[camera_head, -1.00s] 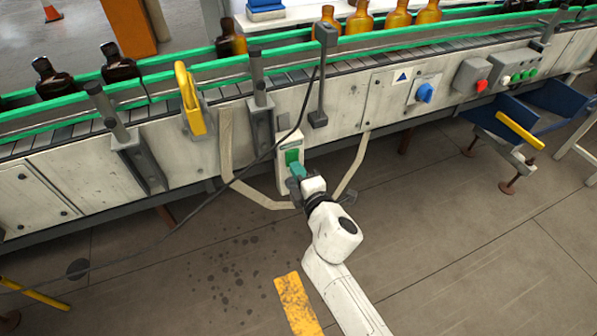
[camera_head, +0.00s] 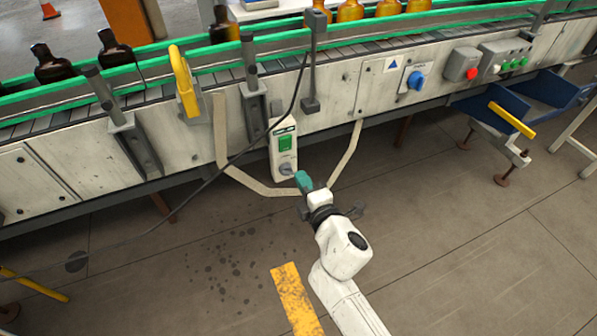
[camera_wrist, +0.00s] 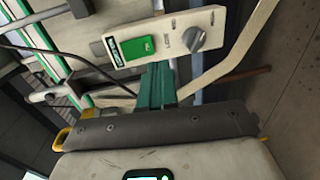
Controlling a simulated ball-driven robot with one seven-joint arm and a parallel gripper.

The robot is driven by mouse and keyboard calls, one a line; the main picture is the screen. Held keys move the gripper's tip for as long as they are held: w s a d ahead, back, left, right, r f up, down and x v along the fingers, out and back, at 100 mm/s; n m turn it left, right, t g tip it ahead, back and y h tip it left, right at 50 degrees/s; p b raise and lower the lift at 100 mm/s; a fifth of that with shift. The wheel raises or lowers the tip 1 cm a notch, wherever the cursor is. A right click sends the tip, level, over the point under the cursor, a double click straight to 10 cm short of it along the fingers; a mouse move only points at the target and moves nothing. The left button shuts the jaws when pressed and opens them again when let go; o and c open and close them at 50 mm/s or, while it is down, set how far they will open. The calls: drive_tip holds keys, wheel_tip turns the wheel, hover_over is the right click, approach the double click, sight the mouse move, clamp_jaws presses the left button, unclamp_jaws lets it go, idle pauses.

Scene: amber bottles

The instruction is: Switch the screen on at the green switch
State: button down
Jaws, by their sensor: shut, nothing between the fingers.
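The green switch (camera_head: 285,143) is a rectangular block on a narrow white panel (camera_head: 276,160) fixed to the conveyor's side. A grey rotary knob (camera_head: 287,169) sits below it on the same panel. My gripper (camera_head: 301,176), with teal fingers, is below and a little right of the switch, near the knob, and empty. In the wrist view the shut fingers (camera_wrist: 158,68) point at the panel's edge between the green switch (camera_wrist: 137,49) and the knob (camera_wrist: 195,39). I cannot tell whether the fingertips touch the panel. I cannot make out a lit screen.
A black cable (camera_head: 245,151) hangs past the panel's left side. A beige strap (camera_head: 221,135) loops beside and below it. A blue knob (camera_head: 416,80) and a red button (camera_head: 472,73) are farther right. Amber bottles (camera_head: 350,11) stand on the conveyor.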

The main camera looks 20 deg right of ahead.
drive_tip(key=s+b, duration=0.1)
drive_tip(key=s, duration=0.5)
drive_tip(key=shift+f, duration=0.4)
